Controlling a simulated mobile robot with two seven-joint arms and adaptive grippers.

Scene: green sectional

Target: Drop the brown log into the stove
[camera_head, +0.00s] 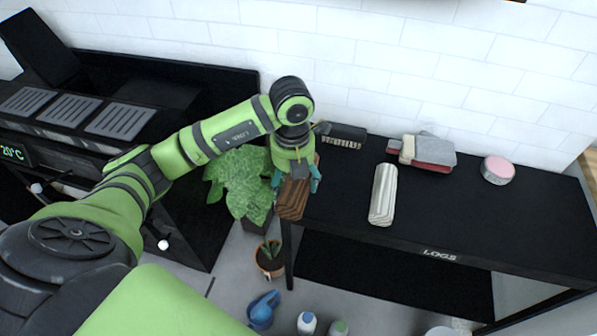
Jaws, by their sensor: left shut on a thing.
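The brown log (292,199) is gripped by my left gripper (296,178), whose teal fingertips show on both sides of it. The log is at the left end of the black table marked LOGS (440,232); I cannot tell whether it touches the table. The stove (60,135) appears to be the black unit at the left, with grey slatted grates on top and a lit "20°C" display. My left arm crosses in front of part of it. My right gripper is not in view.
A pale log (383,194) lies mid-table. A dark brush (342,135), grey and red blocks (424,151) and a pink-topped round tin (497,170) sit behind. A leafy plant (241,182) fills the gap between stove and table. A small potted plant (270,257) and bottles (307,322) stand on the floor.

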